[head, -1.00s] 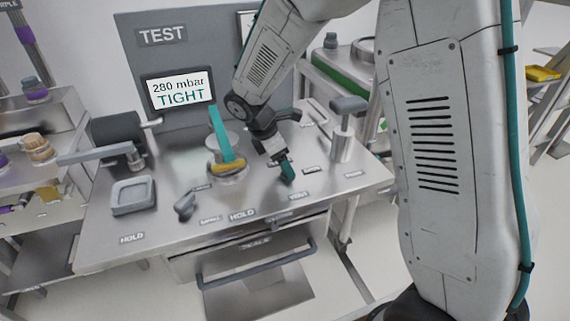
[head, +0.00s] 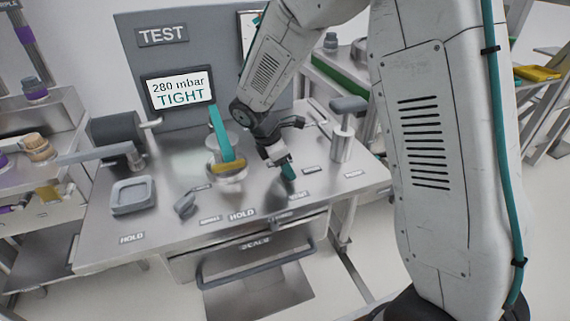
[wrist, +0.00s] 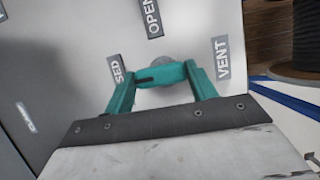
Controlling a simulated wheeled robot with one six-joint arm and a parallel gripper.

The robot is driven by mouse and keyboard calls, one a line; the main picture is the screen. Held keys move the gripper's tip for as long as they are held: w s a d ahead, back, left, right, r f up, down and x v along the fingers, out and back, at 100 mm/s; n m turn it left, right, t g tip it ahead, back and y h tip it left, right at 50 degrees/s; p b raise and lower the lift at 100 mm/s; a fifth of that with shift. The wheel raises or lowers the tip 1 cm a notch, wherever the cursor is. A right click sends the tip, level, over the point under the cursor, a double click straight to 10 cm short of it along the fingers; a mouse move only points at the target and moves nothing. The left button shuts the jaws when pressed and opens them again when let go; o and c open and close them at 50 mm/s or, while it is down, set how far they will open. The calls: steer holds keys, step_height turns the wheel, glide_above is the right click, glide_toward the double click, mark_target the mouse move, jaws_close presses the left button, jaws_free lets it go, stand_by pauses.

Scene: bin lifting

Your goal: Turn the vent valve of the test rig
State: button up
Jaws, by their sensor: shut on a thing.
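The vent valve's grey round part (wrist: 163,61) shows just behind my fingertips in the wrist view. In the head view my gripper (head: 288,172) points down at the front right of the test rig's bench (head: 240,205). The valve cannot be made out there. The rig's screen (head: 181,92) reads 280 mbar TIGHT.
A clamp with an upright teal lever (head: 221,132) stands left of my gripper. A small grey lever (head: 185,206) and a grey square tray (head: 132,196) are farther left. A grey post with a handle (head: 343,130) stands to the right. A drawer (head: 258,245) is below.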

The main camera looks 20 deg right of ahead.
steer(key=m, duration=0.2)
steer(key=m+g, duration=0.1)
steer(key=m, duration=0.1)
steer(key=shift+w+d+g, duration=0.1)
steer(key=shift+w+g, duration=0.05)
steer(key=shift+g, duration=0.15)
steer(key=m+g+y, duration=0.1)
steer(key=m, duration=0.3)
steer(key=shift+d+m, duration=0.15)
steer(key=shift+m, duration=0.15)
steer(key=m, duration=0.2)
steer(key=m+g+y, duration=0.1)
steer(key=m, duration=0.1)
steer(key=shift+d+m+y, duration=0.15)
steer(key=shift+m+y, duration=0.15)
steer(key=m, duration=0.2)
steer(key=m+y, duration=0.1)
steer(key=m, duration=0.1)
steer(key=shift+d+g+y, duration=0.1)
steer(key=shift+g+y, duration=0.2)
steer(key=shift+m, duration=0.3)
steer(key=o, duration=1)
